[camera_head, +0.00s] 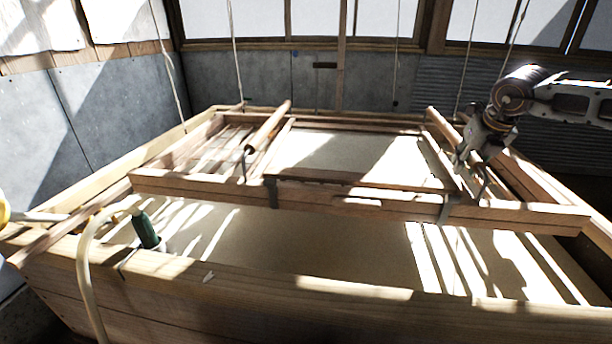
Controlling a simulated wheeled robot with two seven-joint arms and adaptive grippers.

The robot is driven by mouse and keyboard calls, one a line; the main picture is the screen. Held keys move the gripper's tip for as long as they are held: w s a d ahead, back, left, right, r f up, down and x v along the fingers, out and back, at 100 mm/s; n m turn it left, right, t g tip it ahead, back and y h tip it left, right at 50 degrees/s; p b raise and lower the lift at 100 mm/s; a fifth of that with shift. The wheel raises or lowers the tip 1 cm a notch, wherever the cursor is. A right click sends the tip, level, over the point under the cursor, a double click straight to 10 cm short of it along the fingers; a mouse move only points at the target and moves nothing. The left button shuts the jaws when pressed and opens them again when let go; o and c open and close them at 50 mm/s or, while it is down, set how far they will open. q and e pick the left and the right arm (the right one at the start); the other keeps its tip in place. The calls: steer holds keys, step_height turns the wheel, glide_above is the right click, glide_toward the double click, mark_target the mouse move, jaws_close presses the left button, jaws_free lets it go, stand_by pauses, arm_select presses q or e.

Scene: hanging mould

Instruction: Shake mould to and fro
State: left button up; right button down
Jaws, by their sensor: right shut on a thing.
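The mould (330,194) is a wooden frame hung on ropes over a large wooden vat (250,278). It lies roughly level, with a pale flat panel (345,153) in its middle and a raised bar (268,128) on its left side. My right gripper (470,162) comes in from the upper right and is shut at the right-side bar (446,133) of the mould. The fingers hide part of the wood there, so the exact contact is hard to see.
A green bottle-like object (145,230) stands at the vat's front left rim. A pale hose (85,270) hangs over that rim. Ropes (236,55) run up from the frame. Grey walls (110,95) close off the left and back. Strong sunlight stripes cross the vat.

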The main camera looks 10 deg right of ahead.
mark_target(481, 164)
steer(key=shift+s+a+b, duration=0.25)
steer(key=shift+s+b, duration=0.2)
steer(key=shift+s, duration=0.35)
steer(key=shift+s+a+b, duration=0.25)
steer(key=shift+s+b, duration=0.25)
steer(key=shift+s, duration=0.25)
steer(key=shift+s+a+b, duration=0.25)
steer(key=shift+s+b, duration=0.2)
steer(key=shift+s, duration=0.35)
steer(key=shift+w+d+p, duration=0.2)
steer(key=shift+w+p, duration=0.15)
steer(key=shift+w, duration=0.15)
steer(key=shift+w+d+p, duration=0.15)
steer(key=shift+w+p, duration=0.2)
steer(key=shift+w, duration=0.1)
steer(key=shift+w+d+p, duration=0.15)
steer(key=shift+w+p, duration=0.1)
steer(key=shift+w, duration=0.25)
steer(key=shift+w+d+p, duration=0.15)
steer(key=shift+w+p, duration=0.1)
steer(key=shift+w, duration=0.25)
